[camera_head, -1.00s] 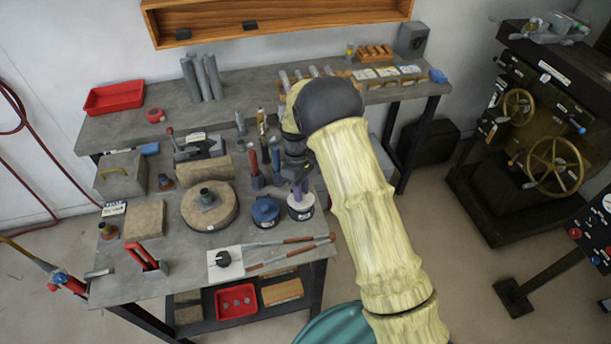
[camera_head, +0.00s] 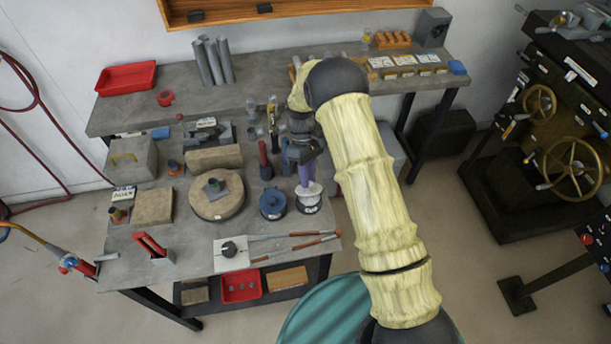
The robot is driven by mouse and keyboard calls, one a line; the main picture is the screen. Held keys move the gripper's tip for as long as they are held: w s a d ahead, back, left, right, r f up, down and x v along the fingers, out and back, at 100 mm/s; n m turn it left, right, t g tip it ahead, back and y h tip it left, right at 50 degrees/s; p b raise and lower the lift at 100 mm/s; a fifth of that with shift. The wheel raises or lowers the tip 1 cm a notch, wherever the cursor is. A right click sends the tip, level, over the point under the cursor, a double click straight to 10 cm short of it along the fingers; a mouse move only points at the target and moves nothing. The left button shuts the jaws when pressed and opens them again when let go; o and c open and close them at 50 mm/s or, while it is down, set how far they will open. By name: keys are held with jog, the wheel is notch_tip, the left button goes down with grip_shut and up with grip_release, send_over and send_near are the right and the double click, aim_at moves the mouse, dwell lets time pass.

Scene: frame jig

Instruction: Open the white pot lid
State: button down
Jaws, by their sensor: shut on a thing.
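The white pot (camera_head: 311,207) stands near the right front edge of the workbench. It has a dark lower body with a small label. Its white lid (camera_head: 313,189) shows directly under my gripper and appears to sit a little above the pot rim; the gap is small and hard to make out. My gripper (camera_head: 305,181), with purple-looking fingers, points down over the pot and is shut on the lid's top. The knob is hidden between the fingers.
A blue pot (camera_head: 272,205) stands close on the left. A round stone-like disc (camera_head: 216,207) lies further left. Upright red and dark tools (camera_head: 265,162) stand behind. Red-handled rods (camera_head: 295,245) and a white plate with a black knob (camera_head: 230,256) lie in front.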

jog(key=c, duration=1.2)
grip_release()
jog(key=shift+a, duration=0.1)
jog(key=shift+w, duration=0.15)
jog(key=b+v, duration=0.3)
jog(key=v, duration=1.4)
jog(key=shift+w+r, duration=0.1)
jog(key=shift+w, duration=0.15)
